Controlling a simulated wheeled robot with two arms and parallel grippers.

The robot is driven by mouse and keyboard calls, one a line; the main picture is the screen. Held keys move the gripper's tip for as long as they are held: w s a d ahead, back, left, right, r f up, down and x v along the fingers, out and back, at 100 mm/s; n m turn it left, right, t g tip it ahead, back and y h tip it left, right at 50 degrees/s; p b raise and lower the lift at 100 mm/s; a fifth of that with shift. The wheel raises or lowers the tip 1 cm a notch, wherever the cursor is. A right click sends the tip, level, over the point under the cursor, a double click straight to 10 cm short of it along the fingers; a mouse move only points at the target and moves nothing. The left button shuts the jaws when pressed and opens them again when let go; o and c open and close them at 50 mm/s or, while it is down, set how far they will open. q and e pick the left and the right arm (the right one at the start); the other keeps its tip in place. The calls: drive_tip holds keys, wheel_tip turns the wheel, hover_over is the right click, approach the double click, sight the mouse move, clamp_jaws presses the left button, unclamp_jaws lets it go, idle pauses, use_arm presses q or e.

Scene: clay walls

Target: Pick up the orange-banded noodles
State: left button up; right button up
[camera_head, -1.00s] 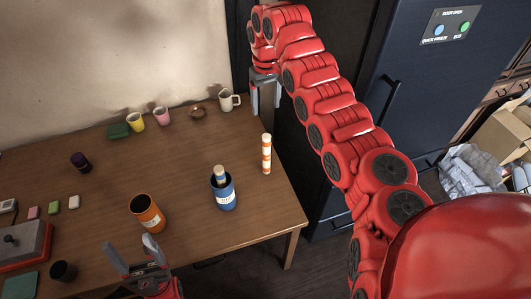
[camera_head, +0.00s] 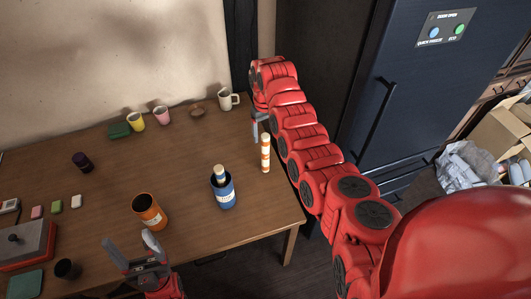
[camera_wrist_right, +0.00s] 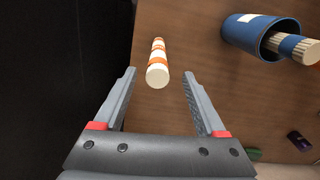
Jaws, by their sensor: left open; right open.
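The orange-banded noodles (camera_head: 265,153) stand upright as a pale bundle with orange bands near the table's right edge. In the right wrist view the bundle (camera_wrist_right: 157,65) lies ahead of and between the open fingers, beyond their tips. My right gripper (camera_wrist_right: 160,80) is open and empty; in the head view it (camera_head: 258,125) is just behind the bundle, partly hidden by my arm. My left gripper (camera_head: 133,250) is open and empty at the table's front edge, near the orange cup.
A blue cup (camera_head: 226,195) holding a banded bundle stands left of the noodles, and an orange cup (camera_head: 150,212) is further left. A white mug (camera_head: 228,99) and small cups are at the back. The dark fridge (camera_head: 420,90) is at right.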

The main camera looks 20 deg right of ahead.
sight(265, 154)
drive_tip(key=shift+w+f+p, duration=0.2)
drive_tip(key=shift+f+p, duration=0.45)
drive_tip(key=shift+f, duration=0.4)
drive_tip(key=shift+d+f, duration=0.1)
drive_tip(key=shift+f, duration=1.2)
clamp_jaws()
drive_tip(key=shift+w, duration=0.1)
